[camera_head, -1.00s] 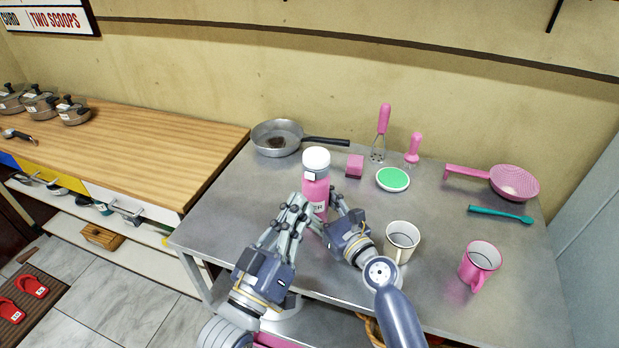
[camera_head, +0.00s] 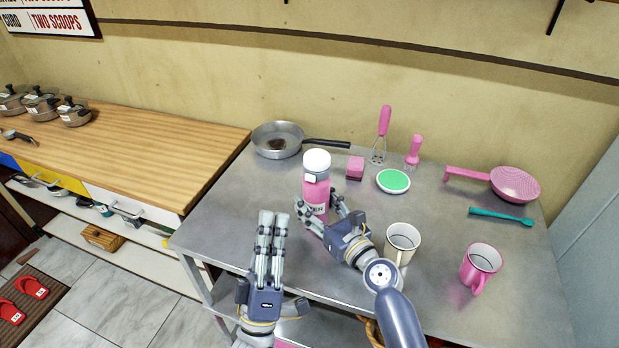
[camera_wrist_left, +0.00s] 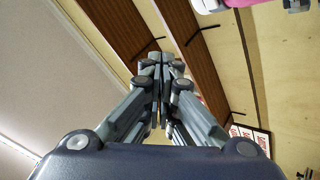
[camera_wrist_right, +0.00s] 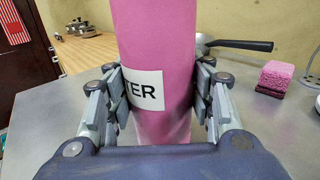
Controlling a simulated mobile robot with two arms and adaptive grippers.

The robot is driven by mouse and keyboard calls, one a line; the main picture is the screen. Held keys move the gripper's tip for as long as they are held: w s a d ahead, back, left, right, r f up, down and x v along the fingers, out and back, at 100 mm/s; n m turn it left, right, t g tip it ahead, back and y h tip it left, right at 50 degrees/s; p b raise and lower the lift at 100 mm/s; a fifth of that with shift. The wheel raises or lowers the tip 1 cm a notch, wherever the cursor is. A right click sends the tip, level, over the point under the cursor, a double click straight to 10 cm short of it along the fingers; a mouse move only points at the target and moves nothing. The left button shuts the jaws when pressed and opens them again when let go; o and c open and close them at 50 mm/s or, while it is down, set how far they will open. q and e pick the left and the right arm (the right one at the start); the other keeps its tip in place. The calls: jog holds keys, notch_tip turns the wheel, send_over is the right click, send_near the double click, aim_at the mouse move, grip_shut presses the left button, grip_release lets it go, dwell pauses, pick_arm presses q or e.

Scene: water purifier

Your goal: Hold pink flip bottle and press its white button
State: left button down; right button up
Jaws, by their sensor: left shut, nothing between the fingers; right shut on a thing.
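The pink flip bottle (camera_head: 316,192) has a white cap (camera_head: 316,160) and stands upright on the metal table. The white button (camera_head: 311,178) shows as a small pale patch at the front below the cap. My right gripper (camera_head: 326,214) is shut on the lower part of the bottle, with fingers on both sides of it. The right wrist view shows the bottle's pink body (camera_wrist_right: 157,60) and its label between the fingers. My left gripper (camera_head: 273,222) is shut and empty, to the left and nearer than the bottle, apart from it. Its closed fingers (camera_wrist_left: 160,68) show in the left wrist view.
A white mug (camera_head: 402,240) and a pink mug (camera_head: 480,266) stand to the right of my right arm. The table's left part is clear.

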aim_at(310, 178)
pick_arm(q)
jog(key=w+d, duration=0.3)
jog(key=w, duration=0.5)
jog(key=shift+d, duration=0.25)
jog(key=shift+w, duration=0.1)
dwell(1.3)
jog(key=shift+w+d, duration=0.15)
jog(key=shift+w, duration=0.2)
jog(key=shift+w+d, duration=0.15)
jog(key=shift+w, duration=0.25)
dwell(0.5)
dwell(0.4)
jog(key=shift+s+a, duration=0.35)
jog(key=shift+s, duration=0.45)
